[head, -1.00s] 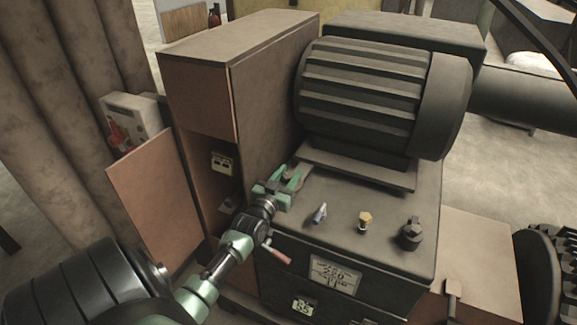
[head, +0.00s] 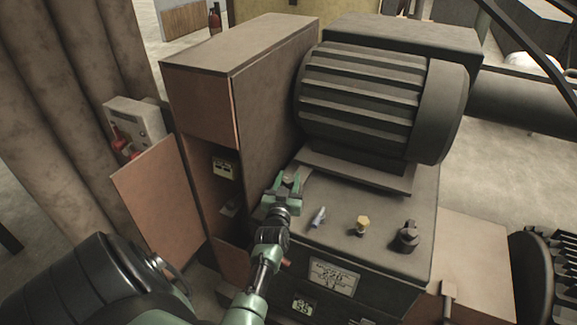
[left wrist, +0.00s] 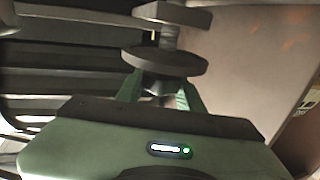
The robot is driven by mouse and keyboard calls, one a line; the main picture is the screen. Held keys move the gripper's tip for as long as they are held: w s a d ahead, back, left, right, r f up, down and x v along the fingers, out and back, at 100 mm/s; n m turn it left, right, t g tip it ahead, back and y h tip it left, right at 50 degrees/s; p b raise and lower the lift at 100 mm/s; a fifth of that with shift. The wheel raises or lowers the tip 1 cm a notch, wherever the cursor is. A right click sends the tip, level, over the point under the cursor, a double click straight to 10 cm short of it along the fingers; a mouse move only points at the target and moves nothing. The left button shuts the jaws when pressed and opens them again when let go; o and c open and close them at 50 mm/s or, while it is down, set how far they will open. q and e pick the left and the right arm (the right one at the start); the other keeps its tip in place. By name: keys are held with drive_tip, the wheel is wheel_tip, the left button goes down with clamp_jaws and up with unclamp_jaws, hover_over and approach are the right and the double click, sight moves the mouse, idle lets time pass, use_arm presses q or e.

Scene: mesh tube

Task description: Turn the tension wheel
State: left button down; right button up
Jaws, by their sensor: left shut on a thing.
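The tension wheel is a dark round disc (left wrist: 165,62) on a short shaft in the left wrist view. In the head view it is small and mostly hidden at the left end of the machine's top, beside the tall brown cabinet. My left gripper (head: 288,184) has its green fingers around it there. In the left wrist view the fingers (left wrist: 160,92) stand on both sides of the part just below the disc, shut on the wheel. My right gripper is not in view.
A large ribbed motor (head: 360,95) stands behind the wheel. A tall brown cabinet (head: 275,95) rises close on the left, with an open door panel (head: 160,195). A small lever (head: 318,217), a yellow knob (head: 362,225) and a dark knob (head: 406,236) stand to the right.

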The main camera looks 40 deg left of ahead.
sight(288, 184)
use_arm(q)
drive_tip(key=c, duration=0.9)
unclamp_jaws()
drive_tip(key=b+v, duration=0.1)
drive_tip(key=v, duration=0.5)
drive_tip(key=shift+s+d+f, duration=0.1)
drive_tip(key=shift+s+d, duration=0.15)
drive_tip(key=shift+s, duration=0.1)
drive_tip(key=shift+s+d+b, duration=0.25)
drive_tip(key=shift+s+b, duration=0.05)
drive_tip(key=shift+s, duration=0.15)
